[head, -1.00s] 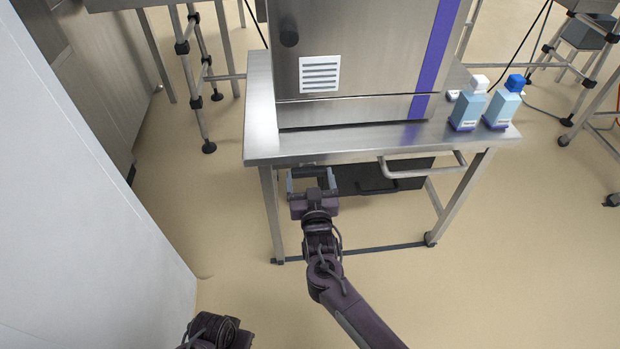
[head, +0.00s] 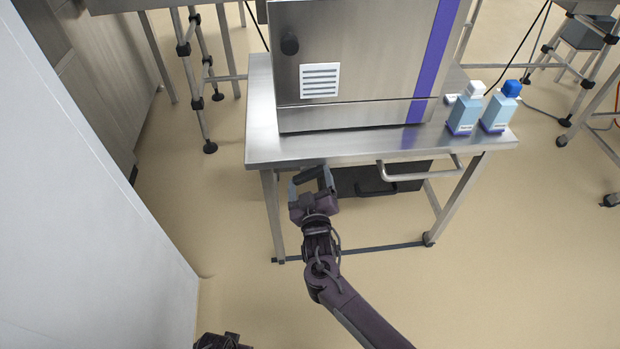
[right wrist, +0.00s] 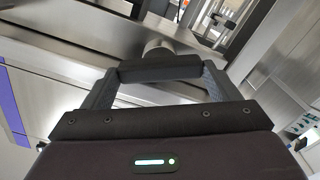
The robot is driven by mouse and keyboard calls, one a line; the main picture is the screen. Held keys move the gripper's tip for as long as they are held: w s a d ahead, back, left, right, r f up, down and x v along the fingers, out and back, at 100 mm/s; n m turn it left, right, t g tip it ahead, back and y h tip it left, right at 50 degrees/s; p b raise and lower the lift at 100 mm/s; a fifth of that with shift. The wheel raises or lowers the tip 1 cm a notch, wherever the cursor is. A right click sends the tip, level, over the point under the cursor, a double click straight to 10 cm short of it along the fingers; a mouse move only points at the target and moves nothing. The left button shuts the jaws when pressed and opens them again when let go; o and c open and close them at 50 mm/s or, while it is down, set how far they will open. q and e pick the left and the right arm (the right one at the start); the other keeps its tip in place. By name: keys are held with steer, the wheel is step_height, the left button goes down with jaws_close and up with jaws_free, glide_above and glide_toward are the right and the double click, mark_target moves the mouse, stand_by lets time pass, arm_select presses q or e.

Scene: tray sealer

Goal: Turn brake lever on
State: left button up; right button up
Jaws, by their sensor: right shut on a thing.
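In the head view my right gripper (head: 311,180) is just below the front edge of the steel table, near its left front leg. It is tilted, its right side higher than its left. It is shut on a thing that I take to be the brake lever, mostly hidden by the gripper. Only a dark bit of my left arm shows at the bottom edge of the head view.
The steel table (head: 340,147) carries a steel machine (head: 360,65) with a purple stripe. Two bottles, white-capped (head: 466,112) and blue-capped (head: 499,110), stand at its right. A bar handle (head: 420,170) juts from the front. A pale panel (head: 80,200) stands at left. Floor in front is mostly clear.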

steer(key=n+p, duration=0.1)
steer(key=n, duration=0.2)
steer(key=shift+n, duration=0.4)
steer(key=n+p, duration=0.1)
steer(key=n, duration=0.3)
steer(key=shift+a+p, duration=0.1)
steer(key=shift+p, duration=0.2)
arm_select(q)
steer(key=s+a+f, duration=0.2)
steer(key=s+f, duration=0.3)
steer(key=s, duration=0.1)
steer(key=shift+s+p, duration=0.35)
steer(key=shift+p, duration=0.1)
arm_select(e)
steer(key=shift+f+n, duration=0.15)
steer(key=shift+n, duration=2.25)
arm_select(q)
steer(key=shift+w, duration=0.1)
steer(key=shift+d, duration=0.1)
arm_select(e)
steer(key=o, duration=0.9)
steer(key=shift+s, duration=0.1)
